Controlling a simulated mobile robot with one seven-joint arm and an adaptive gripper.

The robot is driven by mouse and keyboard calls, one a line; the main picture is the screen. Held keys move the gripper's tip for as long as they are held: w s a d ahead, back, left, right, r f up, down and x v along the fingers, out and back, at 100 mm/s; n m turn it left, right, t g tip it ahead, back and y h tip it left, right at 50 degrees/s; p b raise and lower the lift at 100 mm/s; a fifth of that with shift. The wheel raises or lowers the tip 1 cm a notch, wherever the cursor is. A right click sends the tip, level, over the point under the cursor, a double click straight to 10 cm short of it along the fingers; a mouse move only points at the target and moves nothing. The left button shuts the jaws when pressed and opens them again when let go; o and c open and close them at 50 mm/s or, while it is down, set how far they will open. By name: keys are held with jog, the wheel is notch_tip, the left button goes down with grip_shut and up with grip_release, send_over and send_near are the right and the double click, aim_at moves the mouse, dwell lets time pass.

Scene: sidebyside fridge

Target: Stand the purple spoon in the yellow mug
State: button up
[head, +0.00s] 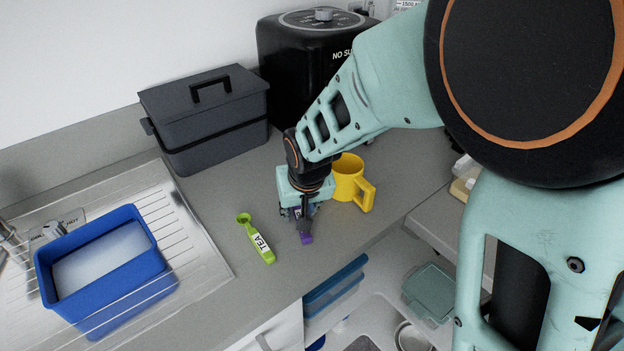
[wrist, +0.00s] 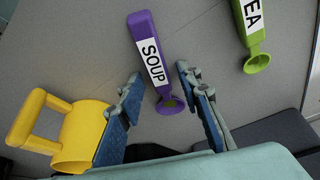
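The purple spoon (wrist: 146,38), with a white SOUP label, lies flat on the grey counter in the wrist view. In the head view only its end (head: 306,238) shows below my gripper (head: 303,214); the rest is hidden. In the wrist view my gripper (wrist: 160,98) is open, with one finger on each side of the spoon near its round end and gaps between. The yellow mug (head: 349,180) stands upright just right of my gripper, its handle toward the front right. In the wrist view the mug (wrist: 80,137) is at the left, partly hidden by a finger.
A green spoon labelled TEA (head: 258,242) lies on the counter left of the purple one. A blue tub (head: 100,262) stands on the sink drainer at left. A dark lidded box (head: 205,118) and a black appliance (head: 300,70) stand behind. The counter's front edge is close.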

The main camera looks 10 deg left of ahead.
jog(key=shift+r, duration=0.25)
jog(key=p+v, duration=0.7)
jog(key=v, duration=0.5)
jog(key=shift+d+f, duration=0.1)
